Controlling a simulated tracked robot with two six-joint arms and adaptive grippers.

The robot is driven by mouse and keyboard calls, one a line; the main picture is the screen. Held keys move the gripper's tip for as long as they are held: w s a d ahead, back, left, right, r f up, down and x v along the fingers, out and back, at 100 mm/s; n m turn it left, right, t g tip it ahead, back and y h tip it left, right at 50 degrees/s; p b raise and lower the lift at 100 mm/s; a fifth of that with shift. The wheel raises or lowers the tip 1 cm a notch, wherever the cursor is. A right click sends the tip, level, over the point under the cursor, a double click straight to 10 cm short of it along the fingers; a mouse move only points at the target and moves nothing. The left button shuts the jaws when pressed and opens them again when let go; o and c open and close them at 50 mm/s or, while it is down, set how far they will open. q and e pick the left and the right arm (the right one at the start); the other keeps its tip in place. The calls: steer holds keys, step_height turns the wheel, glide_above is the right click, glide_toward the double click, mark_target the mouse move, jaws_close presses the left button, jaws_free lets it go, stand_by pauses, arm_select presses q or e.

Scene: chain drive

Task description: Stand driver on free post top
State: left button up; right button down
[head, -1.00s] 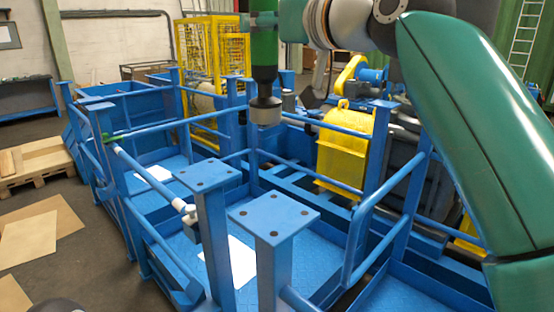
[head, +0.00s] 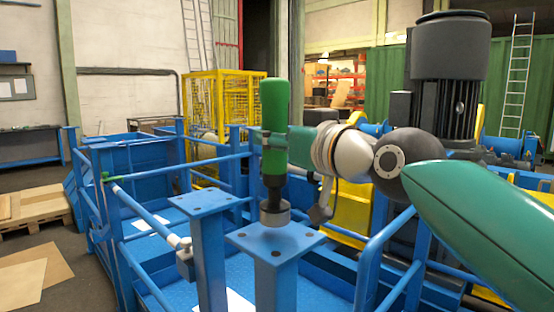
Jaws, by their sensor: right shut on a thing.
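The driver (head: 274,112) has a green grip, a black shank and a grey metal end. It stands upright in the middle of the head view. My right gripper (head: 268,138) is shut on it at the lower part of the green grip, coming in from the right. The driver's metal end (head: 275,213) lies over the blue plate on top of the nearer right post (head: 262,240). I cannot tell whether it touches the plate or hangs just above it. The plate bears nothing else. A second flat post top (head: 205,204) is just left and is bare. My left gripper is not in view.
Blue rails (head: 380,250) run right of the post, below my right arm. A pale bar with a joint (head: 150,218) slopes beside the left post. A yellow cage (head: 212,110) stands behind, and a large dark motor (head: 448,85) stands at the back right.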

step_height(320, 180, down, 2)
steer(key=shift+d+f, duration=0.1)
steer(key=shift+b, duration=0.3)
steer(key=c, duration=0.6)
jaws_free()
steer(key=shift+f, duration=0.15)
steer(key=shift+c, duration=0.2)
steer(key=b+v, duration=0.3)
steer(key=v, duration=0.9)
